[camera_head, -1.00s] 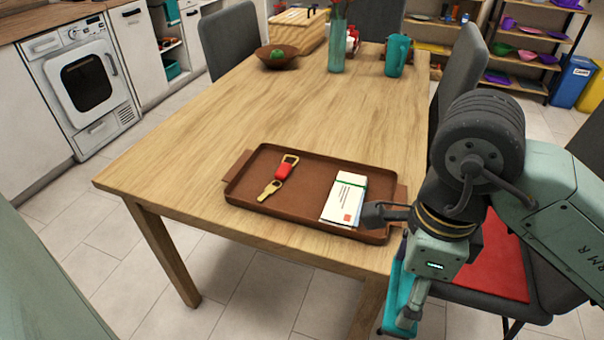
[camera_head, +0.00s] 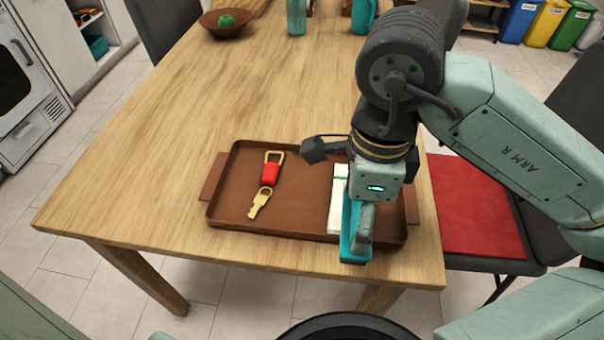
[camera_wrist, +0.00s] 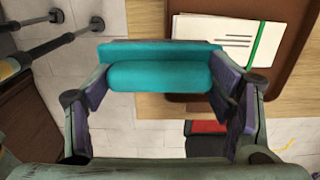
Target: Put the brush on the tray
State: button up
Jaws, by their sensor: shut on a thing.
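My gripper (camera_head: 362,222) is shut on the teal brush (camera_head: 351,246). In the wrist view, the fingers of my gripper (camera_wrist: 165,88) grip the brush (camera_wrist: 160,75) at both ends. The brown tray (camera_head: 226,200) lies near the table's front edge, and part of it shows in the wrist view (camera_wrist: 296,60). In the head view, the brush overlaps the tray's front right part. The wrist view shows table edge and floor behind the brush, with the tray to the upper right. The height of the brush above the tray is hard to tell.
A key with a red fob (camera_head: 269,174) lies in the tray's left half. White envelopes (camera_head: 337,205) with a green band lie in its right half, partly hidden by my arm. The tray's middle is bare. A red-seated chair (camera_head: 480,215) stands to the right.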

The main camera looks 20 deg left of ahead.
jog(key=w+a+p, duration=0.1)
jog(key=w+a, duration=0.2)
jog(key=a, duration=0.1)
jog(key=w+a+f+p, duration=0.1)
jog(key=w+a+p, duration=0.1)
jog(key=w+a, duration=0.1)
jog(key=w+a+f+p, duration=0.1)
jog(key=w+a+p, duration=0.1)
jog(key=w+a, duration=0.2)
jog(key=shift+w+a, duration=0.15)
jog(key=shift+a, duration=0.15)
notch_tip(320, 180, down, 2)
jog(key=shift+f+p, duration=0.15)
jog(key=shift+p, duration=0.35)
jog(key=shift+f, duration=0.35)
jog(key=shift+f+b, duration=0.2)
jog(key=shift+b, duration=0.2)
jog(key=o, duration=1.1)
jog(key=shift+r, duration=0.1)
